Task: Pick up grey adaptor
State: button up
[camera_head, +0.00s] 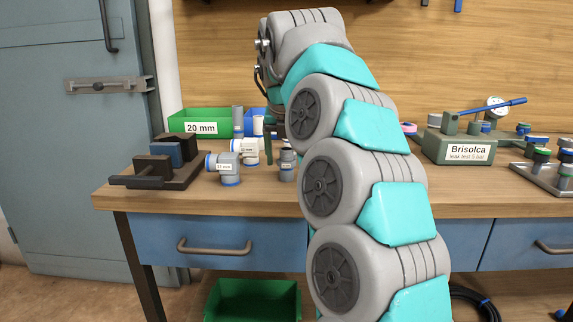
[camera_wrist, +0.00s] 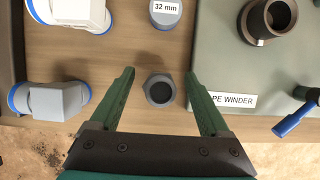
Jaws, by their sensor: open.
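The grey adaptor (camera_wrist: 159,89) stands upright on the bench, a short grey piece with a hexagonal rim and a dark round opening. In the head view a small grey fitting with a dark top and a label (camera_head: 287,165), which looks like the same piece, stands just left of my arm. My gripper (camera_wrist: 159,73) points down with its two green fingers apart. In the wrist view the adaptor shows between the fingers with a gap on both sides. How far the fingertips are above it is hard to tell. In the head view my arm partly hides the gripper.
White-grey elbows with blue rings (camera_wrist: 62,101) stand to the left. A grey piece labelled 32 mm (camera_wrist: 165,13) stands beyond the adaptor. A grey-green plate marked PE WINDER (camera_wrist: 260,75) lies close on the right. A dark vise-like block (camera_head: 160,165) and green bin (camera_head: 198,121) are at left.

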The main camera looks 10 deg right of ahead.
jog(key=shift+x, duration=0.9)
grip_shut()
jog(key=shift+r, duration=0.25)
